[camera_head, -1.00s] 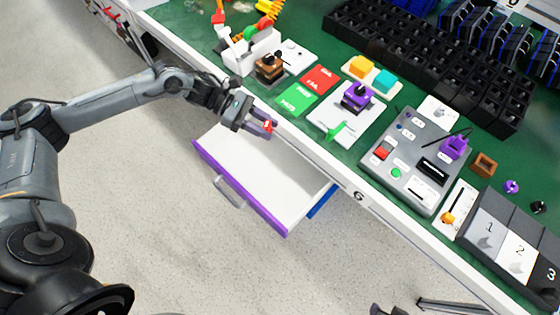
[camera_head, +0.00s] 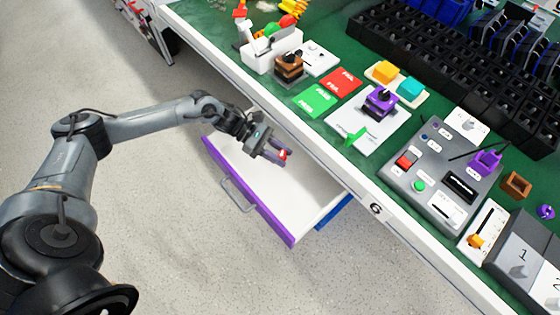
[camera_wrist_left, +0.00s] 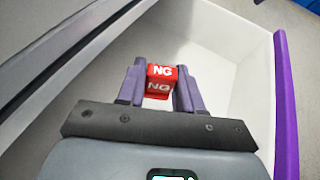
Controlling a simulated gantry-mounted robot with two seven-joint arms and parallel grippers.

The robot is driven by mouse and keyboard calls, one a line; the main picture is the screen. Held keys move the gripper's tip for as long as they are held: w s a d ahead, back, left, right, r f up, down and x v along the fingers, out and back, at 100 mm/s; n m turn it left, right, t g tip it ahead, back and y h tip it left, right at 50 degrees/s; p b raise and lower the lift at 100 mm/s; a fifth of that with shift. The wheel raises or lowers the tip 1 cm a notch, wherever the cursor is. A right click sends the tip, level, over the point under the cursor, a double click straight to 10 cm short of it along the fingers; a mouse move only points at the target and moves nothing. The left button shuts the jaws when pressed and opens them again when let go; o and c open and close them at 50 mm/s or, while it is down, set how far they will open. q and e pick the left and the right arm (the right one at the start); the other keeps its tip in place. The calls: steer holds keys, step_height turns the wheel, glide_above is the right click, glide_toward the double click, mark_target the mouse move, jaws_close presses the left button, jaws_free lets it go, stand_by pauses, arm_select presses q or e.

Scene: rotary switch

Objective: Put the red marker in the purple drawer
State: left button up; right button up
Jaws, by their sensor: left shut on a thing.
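The red marker (camera_wrist_left: 160,82) is a small red block with white "NG" lettering. My left gripper (camera_head: 281,157) is shut on it, with a purple finger on each side in the left wrist view (camera_wrist_left: 160,85). In the head view, only a small part of the red marker (camera_head: 283,154) shows between the fingers. The purple drawer (camera_head: 245,195) is pulled open from under the table, with a purple front and a white inside. My left gripper holds the marker over the drawer's white interior. I cannot tell its exact height above the bottom. My right gripper does not show.
The table edge (camera_head: 330,160) runs behind the drawer. On the green top are a red card (camera_head: 341,82), a green card (camera_head: 314,100), a purple rotary switch (camera_head: 380,102) and a grey control panel (camera_head: 436,172). A blue part (camera_head: 332,212) shows beside the drawer.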

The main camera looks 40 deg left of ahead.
arm_select(q)
steer(key=shift+f+b, duration=0.7)
steer(key=shift+f, duration=1.25)
steer(key=shift+f, duration=0.2)
steer(key=shift+f+b, duration=0.45)
steer(key=shift+b, duration=0.45)
steer(key=o, duration=1)
